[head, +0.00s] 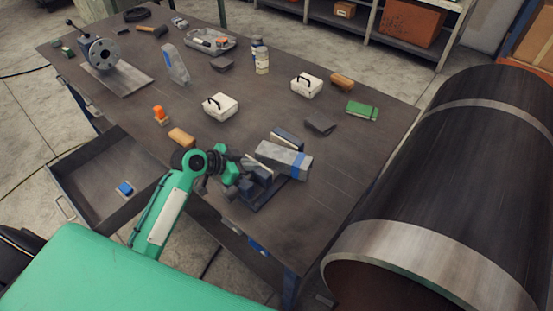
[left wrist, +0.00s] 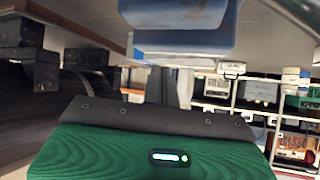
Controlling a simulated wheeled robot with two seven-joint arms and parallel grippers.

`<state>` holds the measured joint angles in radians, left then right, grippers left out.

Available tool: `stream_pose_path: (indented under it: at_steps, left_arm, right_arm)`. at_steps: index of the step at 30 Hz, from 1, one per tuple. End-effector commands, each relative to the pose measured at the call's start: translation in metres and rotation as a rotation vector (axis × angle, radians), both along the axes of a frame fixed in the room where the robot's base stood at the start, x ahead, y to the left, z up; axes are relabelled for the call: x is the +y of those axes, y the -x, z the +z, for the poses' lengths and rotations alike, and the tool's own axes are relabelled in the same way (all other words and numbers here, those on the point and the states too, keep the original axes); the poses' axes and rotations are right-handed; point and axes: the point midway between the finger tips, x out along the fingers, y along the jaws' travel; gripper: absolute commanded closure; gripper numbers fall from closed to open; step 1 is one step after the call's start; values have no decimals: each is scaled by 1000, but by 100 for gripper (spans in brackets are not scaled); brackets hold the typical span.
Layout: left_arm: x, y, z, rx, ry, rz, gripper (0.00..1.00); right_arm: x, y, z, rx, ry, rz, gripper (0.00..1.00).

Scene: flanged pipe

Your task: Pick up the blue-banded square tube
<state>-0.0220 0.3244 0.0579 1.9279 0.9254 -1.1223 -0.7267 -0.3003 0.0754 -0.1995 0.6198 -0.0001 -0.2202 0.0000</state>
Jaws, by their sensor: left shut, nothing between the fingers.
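The blue-banded square tube (head: 276,153) is a grey square bar with a blue band near its right end. It lies at a slant near the front edge of the workbench, beside a dark fixture (head: 268,197). My left gripper (head: 254,182) is at the fixture, just left of and in front of the tube. Its fingers are shut and empty, partly lost against the dark parts. I cannot tell whether it touches the tube or fixture. In the left wrist view, a blue and grey surface fills the top centre; I cannot tell what it is. My right gripper is not in view.
An open drawer (head: 95,180) juts out at left.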

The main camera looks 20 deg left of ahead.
Motion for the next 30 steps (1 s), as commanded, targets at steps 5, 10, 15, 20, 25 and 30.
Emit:
stream_pose_path:
  at_steps: [5,10,15,20,25,30]
  left_arm:
    - [14,5,-6,18,34,74,100]
    - [4,-9,-4,18,38,77,100]
    - [-19,-36,-2,18,39,75,100]
    - [-41,-64,-2,18,38,74,100]
    - [-61,-90,-3,18,36,73,100]
    - [-59,-88,-16,21,32,75,100]
  right_arm:
    - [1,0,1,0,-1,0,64]
    - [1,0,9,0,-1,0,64]
    - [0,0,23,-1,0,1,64]
    - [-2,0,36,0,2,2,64]
    - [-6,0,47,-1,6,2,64]
    - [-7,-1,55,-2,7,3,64]
